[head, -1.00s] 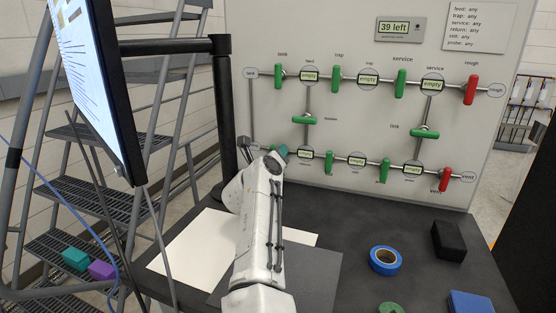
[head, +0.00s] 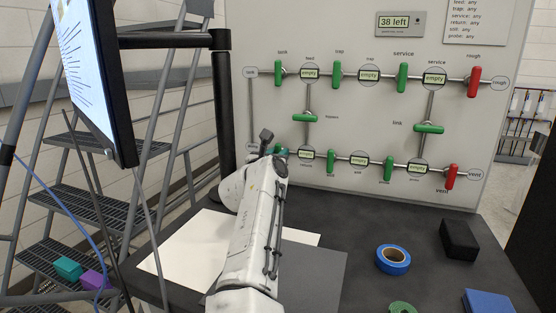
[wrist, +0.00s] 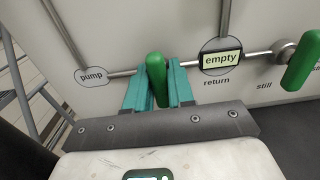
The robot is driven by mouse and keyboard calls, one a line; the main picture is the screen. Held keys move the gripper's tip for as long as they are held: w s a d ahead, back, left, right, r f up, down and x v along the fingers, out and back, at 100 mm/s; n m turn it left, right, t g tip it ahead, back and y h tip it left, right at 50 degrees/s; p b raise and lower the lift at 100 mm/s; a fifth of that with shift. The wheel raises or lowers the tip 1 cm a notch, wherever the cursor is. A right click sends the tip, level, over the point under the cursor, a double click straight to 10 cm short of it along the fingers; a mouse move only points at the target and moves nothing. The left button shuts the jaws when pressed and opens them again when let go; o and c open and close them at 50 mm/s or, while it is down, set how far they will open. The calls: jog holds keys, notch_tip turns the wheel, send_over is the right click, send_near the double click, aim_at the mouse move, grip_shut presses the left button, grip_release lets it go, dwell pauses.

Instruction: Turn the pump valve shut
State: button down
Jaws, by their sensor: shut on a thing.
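The pump valve is a green handle (wrist: 157,78) on the pipe between the round pump label (wrist: 92,76) and the return display (wrist: 220,59), which reads "empty". In the wrist view the handle stands nearly upright, across the pipe. My gripper (wrist: 158,85) has teal fingers on both sides of the handle and is shut on it. In the head view my gripper (head: 276,152) is at the panel's lower left, where my arm hides most of the pump valve.
The panel (head: 370,115) carries several other green valves and two red ones, rough (head: 473,82) and vent (head: 450,177). A counter (head: 400,24) reads "38 left". Blue tape (head: 393,259) and a black block (head: 459,239) lie on the dark table. A monitor (head: 88,75) stands at left.

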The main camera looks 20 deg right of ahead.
jog(key=shift+f, duration=0.2)
dwell(0.3)
jog(key=c, duration=1.1)
grip_release()
jog(key=shift+r, duration=0.1)
jog(key=shift+o, duration=0.2)
jog(key=shift+s+a, duration=0.1)
jog(key=shift+a, duration=0.05)
jog(key=v, duration=1)
jog(key=shift+s+a, duration=0.15)
jog(key=shift+s, duration=0.1)
